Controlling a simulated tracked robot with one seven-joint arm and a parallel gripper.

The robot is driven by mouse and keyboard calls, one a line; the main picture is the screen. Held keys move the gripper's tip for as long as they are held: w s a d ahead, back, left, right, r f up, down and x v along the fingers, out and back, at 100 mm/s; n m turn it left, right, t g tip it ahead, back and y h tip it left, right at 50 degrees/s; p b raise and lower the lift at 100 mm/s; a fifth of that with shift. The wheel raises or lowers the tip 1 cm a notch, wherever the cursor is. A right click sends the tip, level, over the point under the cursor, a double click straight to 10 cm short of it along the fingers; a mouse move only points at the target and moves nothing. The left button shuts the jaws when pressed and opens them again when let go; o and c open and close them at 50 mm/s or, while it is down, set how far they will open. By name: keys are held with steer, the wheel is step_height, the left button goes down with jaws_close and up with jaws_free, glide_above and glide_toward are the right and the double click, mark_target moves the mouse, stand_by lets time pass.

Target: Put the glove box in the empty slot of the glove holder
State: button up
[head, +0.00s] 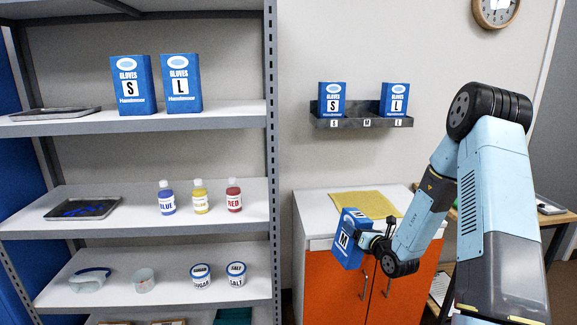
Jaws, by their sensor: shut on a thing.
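My gripper (371,240) is shut on a blue glove box marked M (348,240). It holds the box tilted in the air in front of the white-topped cabinet. The grey glove holder (361,122) is on the wall above the cabinet. Its left slot holds a glove box marked S (331,99). Its right slot holds a glove box marked L (394,98). The middle slot, labelled M, is empty. My fingertips are partly hidden by the box and the wrist.
A yellow cloth (365,205) lies on the orange-doored cabinet (400,292). The shelf rack (230,195) at left holds S (133,84) and L (181,84) glove boxes, bottles, tubs and trays. Its upright post (270,150) stands left of the holder. The wall between holder and cabinet is clear.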

mark_target(358, 216)
steer(key=shift+m+h, duration=0.4)
steer(key=shift+h, duration=0.2)
steer(key=r, duration=0.5)
steer(key=shift+w+a+r, duration=0.1)
steer(key=shift+w+a, duration=0.05)
steer(key=shift+w, duration=0.05)
